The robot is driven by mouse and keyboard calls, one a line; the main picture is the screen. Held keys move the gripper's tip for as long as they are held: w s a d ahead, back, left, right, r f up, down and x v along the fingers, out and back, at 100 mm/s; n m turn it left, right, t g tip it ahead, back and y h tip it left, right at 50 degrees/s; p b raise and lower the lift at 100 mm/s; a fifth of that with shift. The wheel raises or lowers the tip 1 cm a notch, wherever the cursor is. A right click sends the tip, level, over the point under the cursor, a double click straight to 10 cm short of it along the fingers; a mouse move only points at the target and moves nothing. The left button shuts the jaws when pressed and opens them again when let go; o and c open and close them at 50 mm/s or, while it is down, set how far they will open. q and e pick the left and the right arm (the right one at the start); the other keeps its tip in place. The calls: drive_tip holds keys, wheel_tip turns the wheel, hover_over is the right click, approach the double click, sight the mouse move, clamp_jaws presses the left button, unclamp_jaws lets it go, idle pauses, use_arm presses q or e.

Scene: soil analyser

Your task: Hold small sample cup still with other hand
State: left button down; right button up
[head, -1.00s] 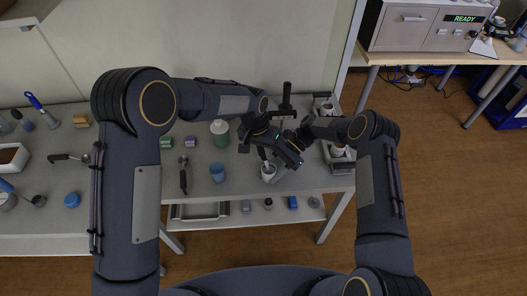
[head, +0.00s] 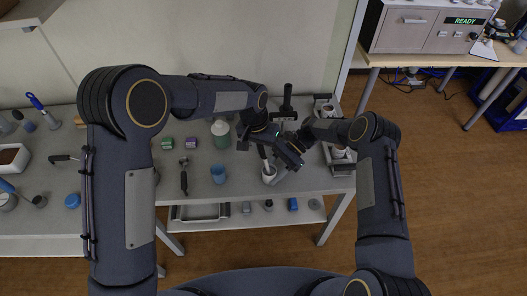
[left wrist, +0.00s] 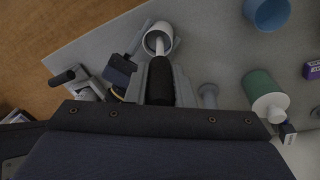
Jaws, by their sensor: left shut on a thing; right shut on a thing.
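A small white sample cup (head: 268,179) stands near the front edge of the grey table, and it also shows at the top of the left wrist view (left wrist: 154,47). My left gripper (head: 259,144) is shut on a black-handled tool (left wrist: 160,82) above the cup. The tool's pale shaft (left wrist: 159,46) reaches into the cup's mouth; its tip is hidden inside. My right gripper (head: 281,170) is at the right side of the cup, low down and shut on it.
A blue cup (head: 218,174) stands left of the sample cup, with a green-and-white bottle (head: 220,134) behind it. A dark-handled tool (head: 184,178) lies farther left. A grey tray with cups (head: 341,168) is at the right table edge. An analyser (head: 425,28) reads READY.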

use_arm(q)
drive_tip(key=shift+a+r, duration=0.15)
drive_tip(key=shift+r, duration=0.9)
drive_tip(key=shift+a+r, duration=0.15)
drive_tip(key=shift+r, duration=0.85)
drive_tip(key=shift+r, duration=0.1)
drive_tip(key=shift+r, duration=1.9)
drive_tip(key=shift+a, duration=0.1)
drive_tip(key=s+a+r, duration=0.1)
drive_tip(key=a+r, duration=0.3)
drive_tip(key=a, duration=0.3)
drive_tip(key=shift+a, duration=0.4)
